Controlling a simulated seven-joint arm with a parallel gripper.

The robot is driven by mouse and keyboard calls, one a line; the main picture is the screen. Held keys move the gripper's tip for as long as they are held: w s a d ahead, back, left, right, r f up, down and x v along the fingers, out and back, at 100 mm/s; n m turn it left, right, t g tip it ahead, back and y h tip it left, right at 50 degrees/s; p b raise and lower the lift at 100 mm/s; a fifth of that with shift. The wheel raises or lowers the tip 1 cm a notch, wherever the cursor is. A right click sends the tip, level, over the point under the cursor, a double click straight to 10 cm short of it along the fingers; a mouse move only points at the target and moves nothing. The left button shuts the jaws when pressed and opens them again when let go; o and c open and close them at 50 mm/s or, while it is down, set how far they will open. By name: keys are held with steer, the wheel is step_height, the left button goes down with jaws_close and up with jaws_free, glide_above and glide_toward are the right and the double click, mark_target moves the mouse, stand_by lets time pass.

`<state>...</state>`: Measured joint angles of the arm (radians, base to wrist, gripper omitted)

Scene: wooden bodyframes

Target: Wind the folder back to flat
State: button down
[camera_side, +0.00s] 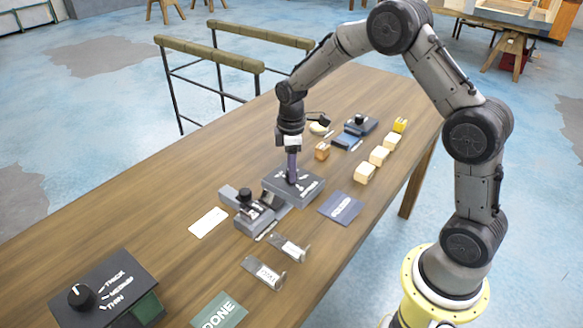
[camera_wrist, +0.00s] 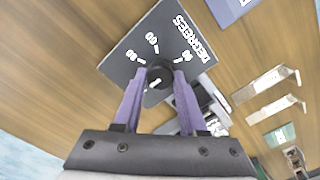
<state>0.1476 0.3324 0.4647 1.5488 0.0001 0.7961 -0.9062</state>
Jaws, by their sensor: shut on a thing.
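The folder's dial box (camera_side: 279,181), a dark grey block with white markings, sits mid-table in the side view. In the wrist view its face (camera_wrist: 128,63) reads DEGREES, with several white numbers and ticks around a black knob (camera_wrist: 160,73). My gripper (camera_side: 292,176) points straight down onto the box. In the wrist view my gripper's purple fingers (camera_wrist: 158,84) are shut on the knob, one on each side. The fingers partly cover the knob, and I cannot tell its exact pointer setting. The folder's grey bed (camera_side: 258,215) adjoins the box at its lower left.
A white card (camera_side: 208,222) lies left of the folder. A dark blue labelled plate (camera_side: 340,208) lies to its right. Wooden blocks (camera_side: 379,156) stand behind.

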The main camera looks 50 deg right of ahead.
steer(key=shift+r+n, duration=0.15)
steer(key=shift+n, duration=0.15)
steer(key=shift+c, duration=2.3)
jaws_free()
step_height(320, 180, up, 14)
